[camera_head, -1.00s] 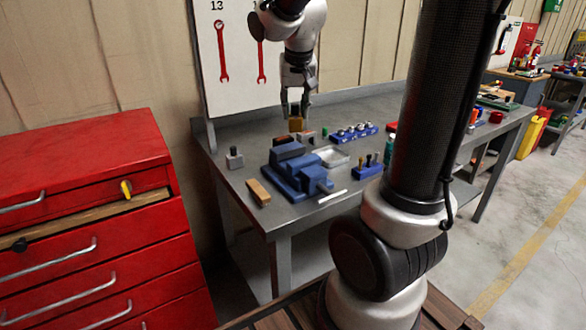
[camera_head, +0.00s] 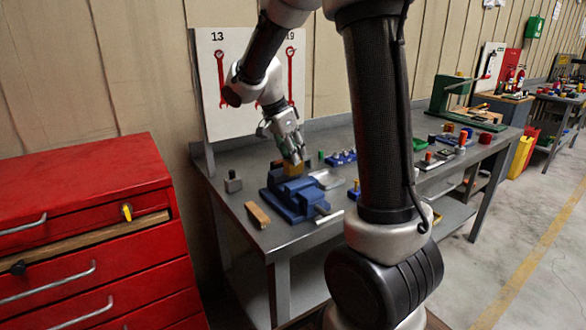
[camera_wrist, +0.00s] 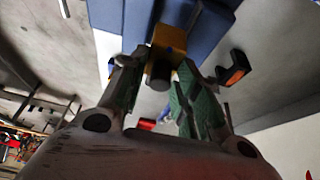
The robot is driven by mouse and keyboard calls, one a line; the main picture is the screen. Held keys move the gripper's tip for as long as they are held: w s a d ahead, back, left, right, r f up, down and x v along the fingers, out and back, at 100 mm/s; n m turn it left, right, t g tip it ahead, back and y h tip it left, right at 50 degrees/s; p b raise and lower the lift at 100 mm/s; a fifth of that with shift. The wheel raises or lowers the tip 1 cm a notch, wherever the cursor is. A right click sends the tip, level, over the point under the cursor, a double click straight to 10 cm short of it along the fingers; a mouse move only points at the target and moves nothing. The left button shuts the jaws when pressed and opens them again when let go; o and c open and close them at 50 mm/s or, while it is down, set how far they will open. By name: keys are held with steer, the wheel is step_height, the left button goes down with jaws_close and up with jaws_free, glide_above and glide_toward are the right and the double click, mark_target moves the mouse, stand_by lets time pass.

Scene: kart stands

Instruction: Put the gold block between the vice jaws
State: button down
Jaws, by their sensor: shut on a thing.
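The gold block (camera_head: 293,169) is at the top of the blue vice (camera_head: 300,203) on the grey bench. My gripper (camera_head: 293,160) reaches down from above, tilted, and is shut on the block. In the wrist view the gold block (camera_wrist: 174,38) shows between the green-padded fingertips, with a dark round piece in front of it. Blue vice parts (camera_wrist: 206,30) lie on both sides of the block there. I cannot tell how deep the block sits between the jaws or whether it touches them; my fingers partly hide it.
A wooden block (camera_head: 257,214) lies left of the vice, near the bench's front edge. A grey block with a knob (camera_head: 233,182) stands farther back. A shallow metal tray (camera_head: 326,179) and a blue rack (camera_head: 341,158) are to the right. A red drawer cabinet (camera_head: 90,220) stands at the left.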

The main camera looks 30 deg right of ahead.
steer(key=shift+f, duration=2.05)
steer(key=shift+f, duration=0.1)
steer(key=c, duration=1.1)
jaws_free()
steer(key=shift+o, duration=0.2)
steer(key=v, duration=1.2)
steer(key=s+n+t+y, duration=0.4)
steer(key=s+n, duration=1.3)
steer(key=s, duration=0.6)
steer(key=shift+s+a+y, duration=0.25)
steer(key=shift+y, duration=0.05)
